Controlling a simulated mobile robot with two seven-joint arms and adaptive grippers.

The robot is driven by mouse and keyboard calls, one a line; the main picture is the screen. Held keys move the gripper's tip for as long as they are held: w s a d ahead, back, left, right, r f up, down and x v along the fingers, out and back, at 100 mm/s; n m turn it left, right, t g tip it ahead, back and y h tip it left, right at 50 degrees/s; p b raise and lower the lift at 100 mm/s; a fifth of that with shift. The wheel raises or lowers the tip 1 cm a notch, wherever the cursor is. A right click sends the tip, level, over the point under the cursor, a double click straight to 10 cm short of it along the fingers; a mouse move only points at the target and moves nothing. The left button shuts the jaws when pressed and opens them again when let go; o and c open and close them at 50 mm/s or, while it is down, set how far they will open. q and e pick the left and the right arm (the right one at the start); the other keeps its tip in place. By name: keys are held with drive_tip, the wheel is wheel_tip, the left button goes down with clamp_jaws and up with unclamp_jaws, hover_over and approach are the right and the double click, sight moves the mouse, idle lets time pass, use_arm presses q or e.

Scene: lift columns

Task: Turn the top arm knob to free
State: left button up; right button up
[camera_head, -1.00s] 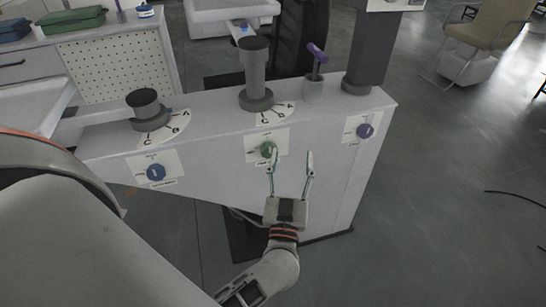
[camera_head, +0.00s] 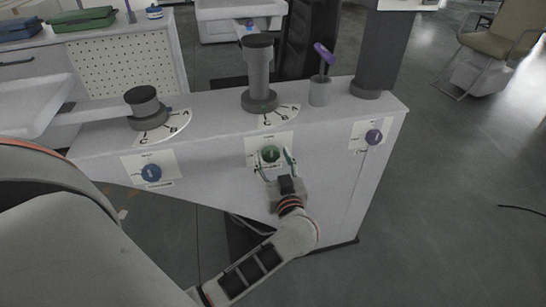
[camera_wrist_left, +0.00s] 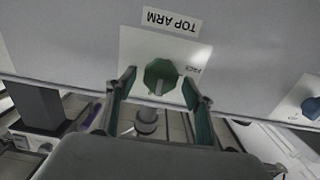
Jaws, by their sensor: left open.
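The green knob (camera_head: 270,154) sits on a white label plate on the front face of the grey bench. In the left wrist view the green knob (camera_wrist_left: 160,76) shows under an upside-down "TOP ARM" label (camera_wrist_left: 171,20). A light pointer mark on it points toward the bottom of that view. My left gripper (camera_head: 273,160) is open, with its fingers toward the plate. In the wrist view the left gripper (camera_wrist_left: 158,77) has one finger on each side of the knob, with gaps showing. I cannot tell how deep the fingertips reach. My right gripper is not in view.
A blue knob (camera_head: 151,173) is to the left and a purple knob (camera_head: 374,137) to the right on the same face. On top stand a short dark post (camera_head: 142,98), a taller grey post (camera_head: 259,75) and a purple-handled lever (camera_head: 322,60).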

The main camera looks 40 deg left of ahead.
use_arm(q)
drive_tip(key=shift+w+a, duration=0.25)
drive_tip(key=c, duration=1)
drive_tip(key=shift+c, duration=0.3)
drive_tip(key=shift+r, duration=0.1)
